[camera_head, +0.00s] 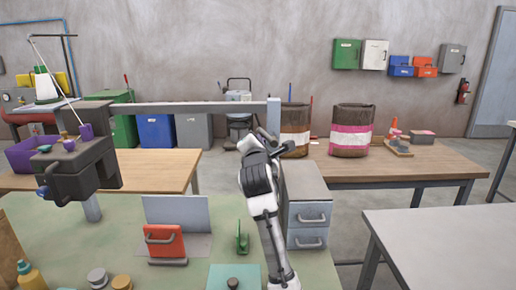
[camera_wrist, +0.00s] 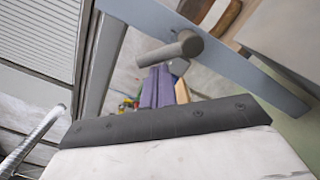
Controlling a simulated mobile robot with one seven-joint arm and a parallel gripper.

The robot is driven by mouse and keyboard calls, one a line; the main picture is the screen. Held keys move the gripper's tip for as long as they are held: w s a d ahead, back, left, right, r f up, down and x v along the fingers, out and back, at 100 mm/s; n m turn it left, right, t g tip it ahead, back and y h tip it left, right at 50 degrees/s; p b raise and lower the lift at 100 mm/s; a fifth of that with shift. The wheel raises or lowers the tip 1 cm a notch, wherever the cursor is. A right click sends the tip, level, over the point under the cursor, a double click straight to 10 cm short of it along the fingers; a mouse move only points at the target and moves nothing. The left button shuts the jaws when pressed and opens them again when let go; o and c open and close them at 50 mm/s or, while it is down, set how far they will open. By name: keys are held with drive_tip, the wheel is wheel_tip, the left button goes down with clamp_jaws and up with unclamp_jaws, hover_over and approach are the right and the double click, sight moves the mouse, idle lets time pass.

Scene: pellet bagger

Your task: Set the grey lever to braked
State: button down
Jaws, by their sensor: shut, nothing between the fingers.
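A dark grey round bar (camera_wrist: 185,46) sticks out from a long blue-grey beam in the wrist view. It may be the grey lever, but I cannot tell for certain, nor which setting it is at. In the head view the blue-grey post (camera_head: 273,113) stands at the right end of the sewing machine's long beam (camera_head: 190,107). My gripper (camera_head: 272,148) is beside this post, partly hidden by my own arm. It is shut and empty. The wrist view shows no fingertips, so contact with the bar cannot be told.
A grey drawer cabinet (camera_head: 307,205) stands close to the right of my arm. The dark sewing head (camera_head: 82,165) hangs at the left. A green bench (camera_head: 120,235) holds a red handled block (camera_head: 164,242). Brown bags (camera_head: 351,130) stand on the wooden table behind.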

sight(266, 133)
drive_tip(key=m, duration=0.1)
drive_tip(key=r+m, duration=0.1)
drive_tip(key=m, duration=0.1)
drive_tip(key=shift+d+r+p, duration=0.2)
drive_tip(key=shift+d+p, duration=0.1)
drive_tip(key=shift+p, duration=0.05)
drive_tip(key=m, duration=0.1)
drive_tip(key=d+r+m, duration=0.1)
drive_tip(key=m, duration=0.1)
drive_tip(key=shift+p, duration=0.35)
drive_tip(key=shift+d+m, duration=0.15)
drive_tip(key=shift+m, duration=0.55)
drive_tip(key=shift+d+r, duration=0.15)
drive_tip(key=shift+d, duration=0.1)
